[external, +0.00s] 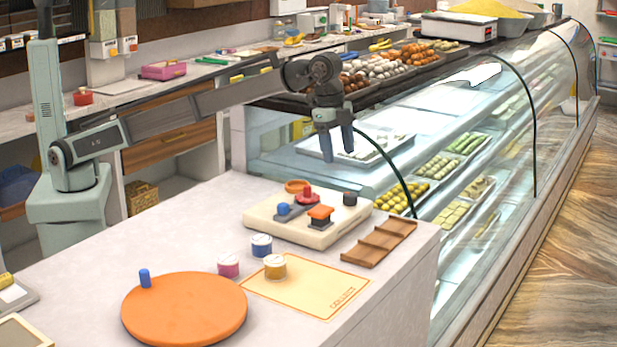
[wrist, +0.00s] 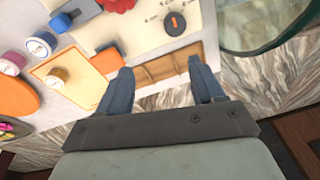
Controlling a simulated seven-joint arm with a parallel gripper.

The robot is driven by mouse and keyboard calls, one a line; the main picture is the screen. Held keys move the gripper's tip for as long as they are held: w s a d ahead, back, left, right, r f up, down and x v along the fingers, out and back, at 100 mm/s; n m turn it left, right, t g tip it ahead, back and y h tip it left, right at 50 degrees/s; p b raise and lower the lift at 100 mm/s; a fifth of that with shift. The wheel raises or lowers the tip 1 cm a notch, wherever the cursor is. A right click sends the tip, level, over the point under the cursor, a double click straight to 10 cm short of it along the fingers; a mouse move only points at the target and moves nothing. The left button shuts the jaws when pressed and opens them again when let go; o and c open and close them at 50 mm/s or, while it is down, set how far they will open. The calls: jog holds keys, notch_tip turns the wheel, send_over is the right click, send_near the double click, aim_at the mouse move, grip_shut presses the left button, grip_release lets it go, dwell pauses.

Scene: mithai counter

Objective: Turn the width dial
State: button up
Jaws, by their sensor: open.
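The cream control panel (external: 325,236) sits on the white counter, with a black dial (external: 349,198) at its right end. In the wrist view the black dial (wrist: 175,23) has small printed marks around it and an orange pointer mark; it lies beyond the fingertips. My gripper (external: 337,152) is open and empty, above and behind the panel near the glass case. In the wrist view its two fingers (wrist: 160,70) are spread apart, with nothing between them, and apart from the dial.
The panel also carries a blue knob (external: 283,209), a red knob (external: 307,193) and an orange-topped block (external: 320,212). A brown wooden tray (external: 380,243) lies beside it. Small jars, a yellow mat (external: 310,290) and an orange turntable (external: 185,312) stand in front. The glass display case (external: 500,130) is close on the right.

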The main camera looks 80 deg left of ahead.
aim_at(350, 194)
jog(key=w+a+n+g+y, duration=0.1)
jog(key=w+a+n+g, duration=0.1)
jog(key=w+n, duration=0.2)
jog(key=f, duration=1.3)
jog(key=shift+s+d, duration=0.1)
jog(key=shift+d, duration=0.1)
jog(key=c, duration=1.1)
jog(key=shift+o, duration=0.2)
